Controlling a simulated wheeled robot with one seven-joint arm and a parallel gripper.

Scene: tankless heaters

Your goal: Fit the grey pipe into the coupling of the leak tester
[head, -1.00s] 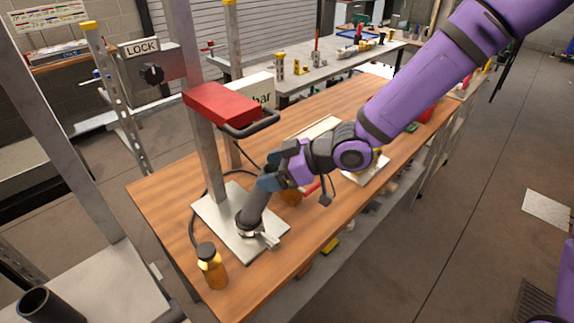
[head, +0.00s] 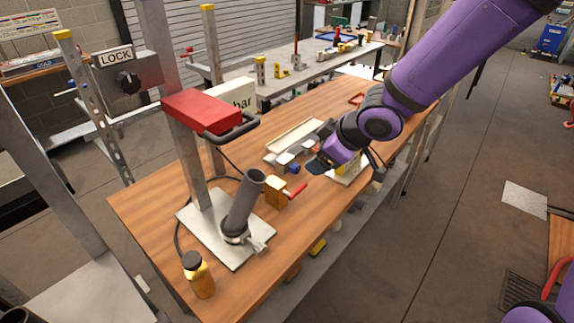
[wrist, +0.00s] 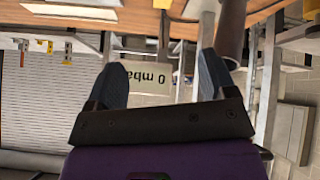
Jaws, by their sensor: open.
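The grey pipe (head: 243,203) stands with its lower end in the coupling (head: 235,236) of the leak tester. It leans to the right against the line of the post (head: 185,150); how deep it sits is hidden. The coupling has a small metal lever (head: 258,246) on its right and sits on a pale base plate (head: 215,250). A red head (head: 203,110) with a dark handle juts from the post above. My gripper (head: 306,167) is open and empty, right of the pipe and apart from it. In the wrist view a brown-grey tube, likely the pipe (wrist: 232,28), shows beyond the right finger.
An amber bottle (head: 198,276) stands at the near left table edge. A brass valve with red lever (head: 277,191) lies right of the pipe. A pressure display (head: 235,97) is behind the tester. A LOCK box (head: 128,75) is at the left.

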